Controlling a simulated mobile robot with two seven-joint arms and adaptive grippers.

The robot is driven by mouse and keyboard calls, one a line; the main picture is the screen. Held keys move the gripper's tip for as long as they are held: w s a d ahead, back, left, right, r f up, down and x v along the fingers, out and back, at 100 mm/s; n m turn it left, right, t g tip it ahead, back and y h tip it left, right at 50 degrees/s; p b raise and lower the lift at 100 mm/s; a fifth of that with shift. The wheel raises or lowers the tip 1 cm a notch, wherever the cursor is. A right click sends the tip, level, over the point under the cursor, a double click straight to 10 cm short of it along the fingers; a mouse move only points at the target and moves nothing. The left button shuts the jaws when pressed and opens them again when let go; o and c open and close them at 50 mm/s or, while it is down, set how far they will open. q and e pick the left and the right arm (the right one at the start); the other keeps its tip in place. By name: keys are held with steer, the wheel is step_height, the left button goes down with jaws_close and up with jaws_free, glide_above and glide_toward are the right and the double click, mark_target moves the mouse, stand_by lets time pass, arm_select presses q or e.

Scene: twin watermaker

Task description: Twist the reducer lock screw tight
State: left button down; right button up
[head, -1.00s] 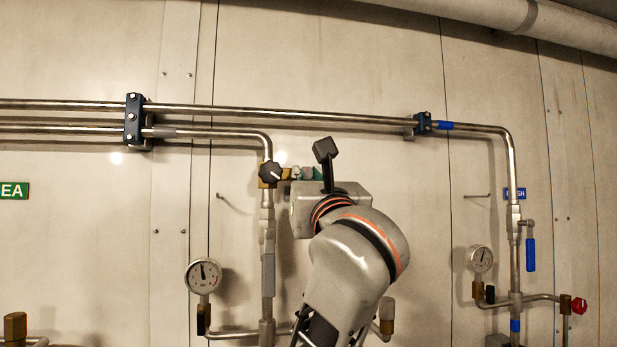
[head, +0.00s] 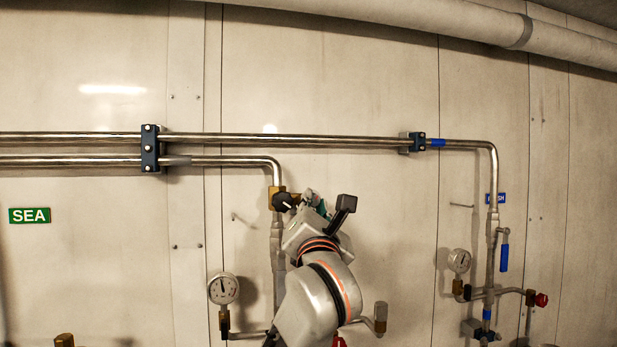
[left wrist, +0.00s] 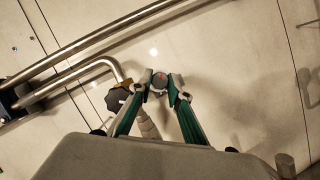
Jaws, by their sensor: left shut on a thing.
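The reducer is a brass fitting with a black knob (head: 283,201) on the vertical pipe, and the knob also shows in the left wrist view (left wrist: 117,100). My left gripper (head: 312,199) is just right of the knob. My right gripper is out of view.
Steel pipes (head: 300,140) run along the panelled wall above the gripper. A pressure gauge (head: 223,289) hangs lower left. A second gauge (head: 459,261), a blue-handled valve (head: 504,257) and a red knob (head: 541,300) are at right. The wall between is mostly bare.

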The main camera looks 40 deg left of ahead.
arm_select(q)
steer(key=m+h+p, duration=0.1)
steer(key=m+p, duration=0.1)
steer(key=m, duration=0.1)
steer(key=m+h+p, duration=0.2)
steer(key=m+p, duration=0.1)
steer(key=m, duration=0.1)
steer(key=shift+s+r+m+p, duration=0.1)
steer(key=shift+r+m+p, duration=0.05)
steer(key=shift+m+p, duration=0.2)
steer(key=shift+m+g+h, duration=0.3)
steer(key=shift+m, duration=0.45)
steer(key=m, duration=0.2)
steer(key=shift+m+g+h, duration=0.4)
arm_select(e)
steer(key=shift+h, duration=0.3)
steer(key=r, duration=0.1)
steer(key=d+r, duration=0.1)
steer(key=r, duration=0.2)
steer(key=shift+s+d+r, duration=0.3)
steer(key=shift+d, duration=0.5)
